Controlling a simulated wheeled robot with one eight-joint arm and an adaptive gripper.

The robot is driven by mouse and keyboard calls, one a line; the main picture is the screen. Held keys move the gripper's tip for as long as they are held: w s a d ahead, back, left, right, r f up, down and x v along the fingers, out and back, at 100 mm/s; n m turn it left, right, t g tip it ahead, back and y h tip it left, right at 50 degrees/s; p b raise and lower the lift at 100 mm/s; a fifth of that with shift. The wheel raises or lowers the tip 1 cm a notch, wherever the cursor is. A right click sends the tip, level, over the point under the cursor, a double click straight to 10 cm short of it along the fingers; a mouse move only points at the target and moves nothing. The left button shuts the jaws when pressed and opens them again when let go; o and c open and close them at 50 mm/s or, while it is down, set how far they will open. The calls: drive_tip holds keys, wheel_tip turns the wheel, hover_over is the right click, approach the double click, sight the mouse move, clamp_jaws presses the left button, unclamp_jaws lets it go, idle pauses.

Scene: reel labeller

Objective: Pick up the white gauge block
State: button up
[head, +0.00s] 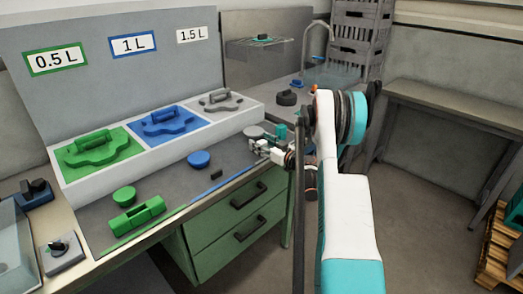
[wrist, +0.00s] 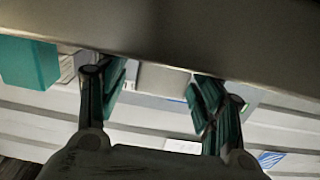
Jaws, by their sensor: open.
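In the wrist view my gripper (wrist: 160,83) is open, with a teal-padded finger on each side and a wide gap between them. A pale grey-white block (wrist: 164,77) shows in that gap, partly cut off above by a dark band. It looks like the white gauge block, but I cannot be sure. I see no finger contact on it. In the head view small white pieces (head: 281,156) sit at the right end of the bench beside my arm. I cannot tell which of them is the gauge block, and my gripper is not clear there.
A teal block (wrist: 28,62) stands left of the fingers in the wrist view. In the head view the bench holds a green disc (head: 124,195), a green block (head: 137,215), a blue disc (head: 199,159) and a white tray (head: 240,118) with handled shapes. Green drawers (head: 240,215) are below.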

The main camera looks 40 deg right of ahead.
drive_tip(key=c, duration=1.2)
drive_tip(key=shift+r, duration=0.15)
